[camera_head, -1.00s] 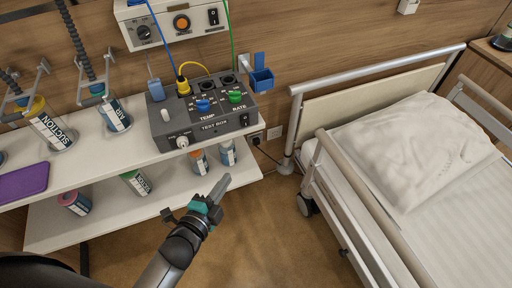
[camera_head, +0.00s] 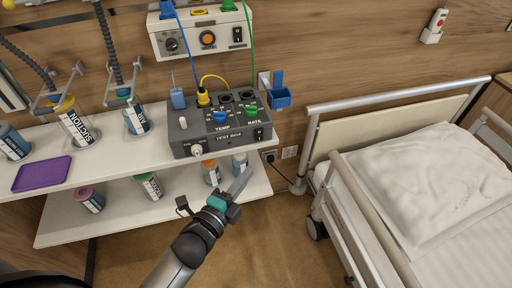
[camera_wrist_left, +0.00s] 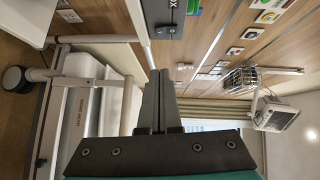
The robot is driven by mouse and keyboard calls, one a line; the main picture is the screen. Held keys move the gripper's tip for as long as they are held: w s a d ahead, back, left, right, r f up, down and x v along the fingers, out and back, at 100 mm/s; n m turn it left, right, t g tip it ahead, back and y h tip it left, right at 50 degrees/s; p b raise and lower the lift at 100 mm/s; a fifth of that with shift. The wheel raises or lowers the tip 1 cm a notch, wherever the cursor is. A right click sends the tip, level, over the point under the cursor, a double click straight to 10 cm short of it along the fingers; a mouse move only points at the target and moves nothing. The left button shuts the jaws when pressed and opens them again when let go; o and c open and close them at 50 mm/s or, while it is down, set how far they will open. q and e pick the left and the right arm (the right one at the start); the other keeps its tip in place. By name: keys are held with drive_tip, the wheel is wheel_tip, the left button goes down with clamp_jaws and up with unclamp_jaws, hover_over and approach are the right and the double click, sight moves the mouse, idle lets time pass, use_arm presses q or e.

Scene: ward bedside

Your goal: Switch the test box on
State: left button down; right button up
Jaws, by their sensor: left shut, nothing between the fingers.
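My right gripper is not in view.
A wall unit (camera_head: 205,40) with its own switch hangs above the box. Blue, yellow and green cables run near it. Bottles stand on both shelves (camera_head: 110,158), with a purple tray (camera_head: 42,174) at left. The bed (camera_head: 345,185) is at right; floor is open between.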

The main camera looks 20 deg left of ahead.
use_arm(q)
approach(262, 139)
drive_tip(key=w+d, duration=0.2)
drive_tip(key=d, duration=0.2)
drive_tip(key=w, duration=0.1)
drive_tip(key=w+a+b, duration=0.1)
drive_tip(key=w+a, duration=0.1)
drive_tip(key=w, duration=0.1)
drive_tip(key=shift+a+f, duration=0.25)
drive_tip(key=shift+f, duration=0.05)
drive_tip(key=shift+b, duration=0.35)
drive_tip(key=shift+w+a+f+b, duration=0.15)
drive_tip(key=shift+f+b, duration=0.15)
drive_tip(key=shift+b, duration=0.45)
drive_tip(key=shift+r+t, duration=0.2)
drive_tip(key=shift+t, duration=0.1)
